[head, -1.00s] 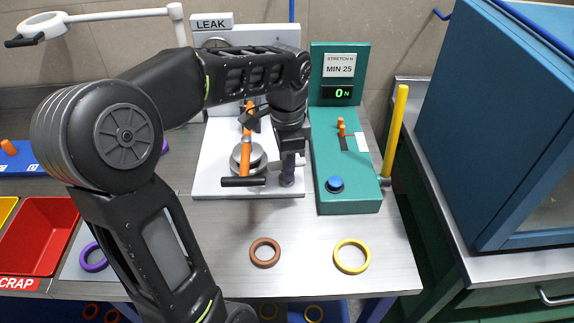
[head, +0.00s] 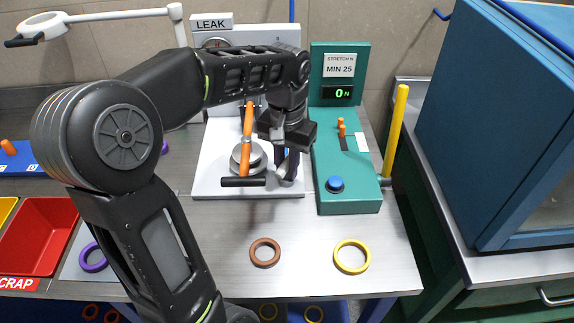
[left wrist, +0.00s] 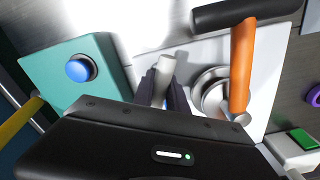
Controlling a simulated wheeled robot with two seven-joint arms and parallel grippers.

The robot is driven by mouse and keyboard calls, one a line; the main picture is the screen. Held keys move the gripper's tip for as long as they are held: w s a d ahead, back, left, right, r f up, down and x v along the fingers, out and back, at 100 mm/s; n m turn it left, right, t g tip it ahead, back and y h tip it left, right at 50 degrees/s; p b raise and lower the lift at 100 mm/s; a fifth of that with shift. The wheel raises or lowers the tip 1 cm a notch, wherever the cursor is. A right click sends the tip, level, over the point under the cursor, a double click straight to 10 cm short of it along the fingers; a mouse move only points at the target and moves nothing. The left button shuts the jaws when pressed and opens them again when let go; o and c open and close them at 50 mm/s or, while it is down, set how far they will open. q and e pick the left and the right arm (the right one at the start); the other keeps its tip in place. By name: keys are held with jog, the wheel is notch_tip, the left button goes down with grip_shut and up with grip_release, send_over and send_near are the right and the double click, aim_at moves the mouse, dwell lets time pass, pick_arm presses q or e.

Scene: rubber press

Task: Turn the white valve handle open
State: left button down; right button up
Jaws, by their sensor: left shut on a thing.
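The white valve handle (head: 281,173) is on the right part of the white base of the LEAK station. In the left wrist view the white handle (left wrist: 166,66) sticks out as a pale rod between two dark fingers. My left gripper (head: 287,168) comes down over it and is shut on it; the gripper also shows in the left wrist view (left wrist: 164,92). In the head view the handle points toward the front, slightly left. The valve body is mostly hidden by the gripper. My right gripper is not in view.
An orange lever (head: 247,135) with a black grip (head: 243,182) stands close left of the gripper, over a round metal clamp (head: 235,160). The teal stretch tester (head: 350,195) with a blue button is close right. Brown (head: 265,243) and yellow (head: 351,270) rings lie in front.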

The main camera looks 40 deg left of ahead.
aim_at(287, 160)
pick_arm(q)
jog(key=n, duration=0.5)
jog(key=shift+n, duration=0.3)
dwell(0.4)
jog(key=c, duration=1.4)
grip_release()
jog(key=shift+o, duration=0.2)
notch_tip(287, 160, up, 8)
jog(key=shift+f+p, duration=0.1)
jog(key=shift+p, duration=0.45)
